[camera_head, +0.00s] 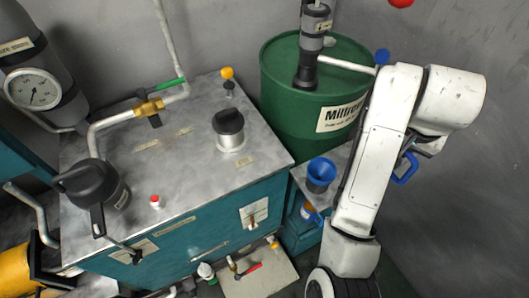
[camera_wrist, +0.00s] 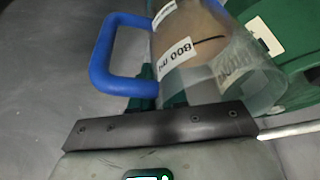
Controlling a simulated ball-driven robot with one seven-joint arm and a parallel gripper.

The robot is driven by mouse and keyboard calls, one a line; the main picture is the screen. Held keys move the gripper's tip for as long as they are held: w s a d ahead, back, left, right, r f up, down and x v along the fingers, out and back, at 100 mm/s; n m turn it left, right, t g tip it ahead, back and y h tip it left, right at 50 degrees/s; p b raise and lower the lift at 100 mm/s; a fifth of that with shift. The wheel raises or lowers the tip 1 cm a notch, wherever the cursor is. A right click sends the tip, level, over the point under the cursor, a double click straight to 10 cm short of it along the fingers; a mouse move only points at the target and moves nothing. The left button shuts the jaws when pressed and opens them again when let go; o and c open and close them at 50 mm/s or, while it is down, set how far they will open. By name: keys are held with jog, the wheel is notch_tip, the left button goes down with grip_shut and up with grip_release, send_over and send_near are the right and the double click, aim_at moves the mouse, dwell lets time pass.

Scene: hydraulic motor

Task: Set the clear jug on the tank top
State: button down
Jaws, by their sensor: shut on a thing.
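The clear jug (camera_wrist: 215,75), with a blue handle and an "800 ml" label, fills the upper middle of the wrist view. My gripper (camera_wrist: 160,100) is shut on it, with its green fingertips against the jug below the handle side. The grip contact is partly hidden. In the head view the jug's blue handle (camera_head: 405,168) shows just right of my white arm; most of the jug and my gripper are hidden behind the arm. The tank top (camera_head: 185,145) is a grey metal surface on a teal tank, left of my arm. The jug is apart from it.
On the tank top stand a black-capped filler (camera_head: 230,130), a larger black-capped unit (camera_head: 95,190), a yellow-knobbed valve (camera_head: 228,80), a red button (camera_head: 155,200) and pipework. Bare room lies mid-top. A green drum (camera_head: 290,90) and blue funnel cup (camera_head: 320,172) stand between tank and arm.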

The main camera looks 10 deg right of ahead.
jog(key=w+a+r+n+y+p, duration=0.15)
jog(key=a+r, duration=0.25)
jog(key=a, duration=0.7)
jog(key=w+a+r+n+y+p, duration=0.1)
jog(key=a+r+n+p, duration=0.2)
jog(key=a, duration=0.7)
jog(key=s+a+r+n+y+p, duration=0.1)
jog(key=s+a+r+n, duration=0.15)
jog(key=a, duration=0.65)
jog(key=s+a+r+n+p, duration=0.1)
jog(key=s+a+r+n, duration=0.2)
jog(key=a, duration=0.6)
jog(key=w+a+f+b, duration=0.4)
jog(key=w+a+f, duration=0.1)
jog(key=w+f, duration=0.7)
jog(key=shift+f+m+b, duration=0.35)
jog(key=shift+f+m, duration=0.05)
jog(key=shift+f, duration=0.3)
jog(key=c, duration=1.1)
grip_release()
jog(key=shift+s+f, duration=0.1)
jog(key=shift+c, duration=0.2)
